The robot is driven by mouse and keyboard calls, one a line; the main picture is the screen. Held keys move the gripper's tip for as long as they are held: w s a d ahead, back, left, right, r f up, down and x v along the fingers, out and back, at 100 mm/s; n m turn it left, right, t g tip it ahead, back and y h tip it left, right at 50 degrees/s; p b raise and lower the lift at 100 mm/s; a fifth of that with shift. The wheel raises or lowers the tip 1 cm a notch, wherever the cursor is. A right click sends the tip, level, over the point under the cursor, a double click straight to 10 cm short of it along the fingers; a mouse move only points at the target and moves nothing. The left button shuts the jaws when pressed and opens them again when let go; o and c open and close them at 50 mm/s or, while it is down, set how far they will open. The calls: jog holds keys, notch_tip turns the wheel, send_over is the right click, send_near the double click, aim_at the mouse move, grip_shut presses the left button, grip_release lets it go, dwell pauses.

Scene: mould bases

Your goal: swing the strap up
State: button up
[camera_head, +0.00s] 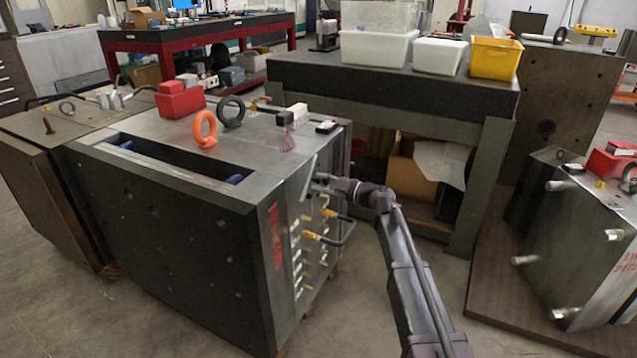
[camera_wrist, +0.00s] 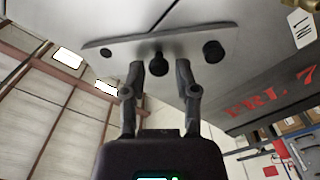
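The strap is a flat grey metal bar (camera_wrist: 185,42) on the side of the large mould base (camera_head: 165,225). In the wrist view it spans the top of the picture, with dark round fittings along it and a dark knob (camera_wrist: 158,62) near its middle. In the head view the strap (camera_head: 308,178) is a thin, steeply tilted strip at the block's right face. My gripper (camera_wrist: 160,70) is open, its two fingers apart on either side of the knob. I cannot tell whether they touch the strap. In the head view my gripper (camera_head: 322,184) is small and partly hidden by my arm.
Yellow-tipped fittings and a black hose (camera_head: 345,233) stick out below my gripper. An orange ring (camera_head: 205,130) and a red block (camera_head: 180,100) sit on top of the mould base. A dark workbench (camera_head: 400,85) stands behind; another mould (camera_head: 590,235) is at right.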

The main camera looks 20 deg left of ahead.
jog(key=d, duration=1.1)
jog(key=shift+s+d, duration=0.25)
jog(key=shift+s, duration=0.1)
